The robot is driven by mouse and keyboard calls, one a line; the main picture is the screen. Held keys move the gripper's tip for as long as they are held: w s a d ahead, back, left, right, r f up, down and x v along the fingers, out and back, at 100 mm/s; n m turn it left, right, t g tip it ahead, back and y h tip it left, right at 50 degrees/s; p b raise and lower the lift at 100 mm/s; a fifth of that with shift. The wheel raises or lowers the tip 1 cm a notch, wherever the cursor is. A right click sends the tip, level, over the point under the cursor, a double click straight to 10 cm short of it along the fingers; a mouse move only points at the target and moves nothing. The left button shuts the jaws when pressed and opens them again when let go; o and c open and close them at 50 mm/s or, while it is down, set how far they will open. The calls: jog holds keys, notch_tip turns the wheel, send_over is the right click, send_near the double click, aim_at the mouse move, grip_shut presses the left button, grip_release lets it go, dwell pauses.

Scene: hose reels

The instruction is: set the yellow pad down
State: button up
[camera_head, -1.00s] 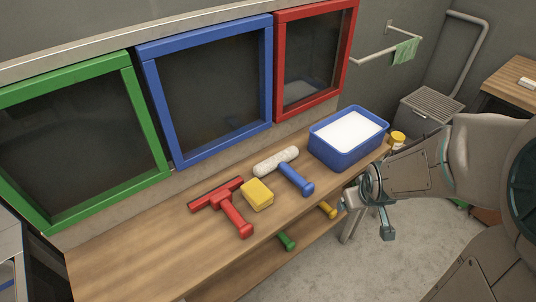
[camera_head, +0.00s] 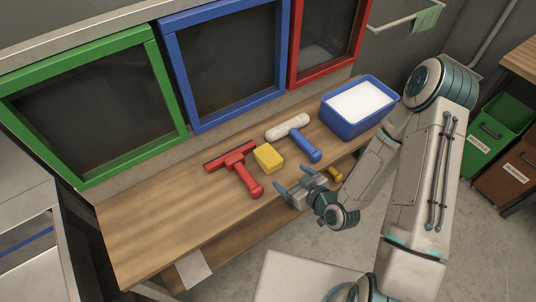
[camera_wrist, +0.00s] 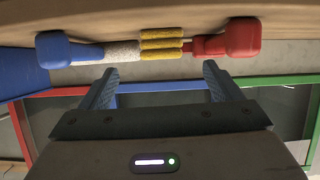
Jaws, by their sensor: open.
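The yellow pad (camera_head: 268,157) lies on the wooden bench, between the red squeegee (camera_head: 238,169) and the white roller with a blue handle (camera_head: 293,134). My gripper (camera_head: 293,178) is open and empty at the bench's front edge, in front of the pad and apart from it. In the wrist view the yellow pad (camera_wrist: 161,39) shows beyond and between the open fingers (camera_wrist: 160,78), with the red handle (camera_wrist: 226,40) at right and the blue handle (camera_wrist: 66,49) at left.
A blue tub (camera_head: 358,109) with white content stands at the bench's right end. Green (camera_head: 95,107), blue (camera_head: 228,65) and red (camera_head: 325,45) window frames line the wall behind. The bench's left part (camera_head: 150,225) is clear.

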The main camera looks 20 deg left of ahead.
aim_at(275, 165)
jog(key=a+b, duration=0.1)
jog(key=w+a+f+b, duration=0.1)
jog(key=a+b, duration=0.1)
jog(key=shift+w+t, duration=0.15)
jog(key=shift+t, duration=0.25)
jog(key=b, duration=0.2)
jog(key=w+a+b, duration=0.1)
jog(key=b, duration=0.2)
jog(key=shift+f, duration=0.25)
jog(key=b, duration=0.2)
jog(key=shift+w+a+f+b, duration=0.1)
jog(key=shift+w+a+b, duration=0.15)
jog(key=shift+b, duration=0.1)
jog(key=shift+a+f+b, duration=0.1)
jog(key=shift+a+b, duration=0.05)
jog(key=shift+b, duration=0.7)
jog(key=shift+w+a+f+y+p, duration=0.15)
jog(key=shift+w+a+f+p, duration=0.05)
jog(key=shift+w+a, duration=0.45)
jog(key=shift+w+a+f+y+p, duration=0.15)
jog(key=shift+w+a+p, duration=0.05)
jog(key=shift+w+a, duration=0.45)
jog(key=shift+p+x, duration=0.45)
jog(key=shift+x, duration=1.7)
jog(key=shift+w+d, duration=0.15)
jog(key=c, duration=1.2)
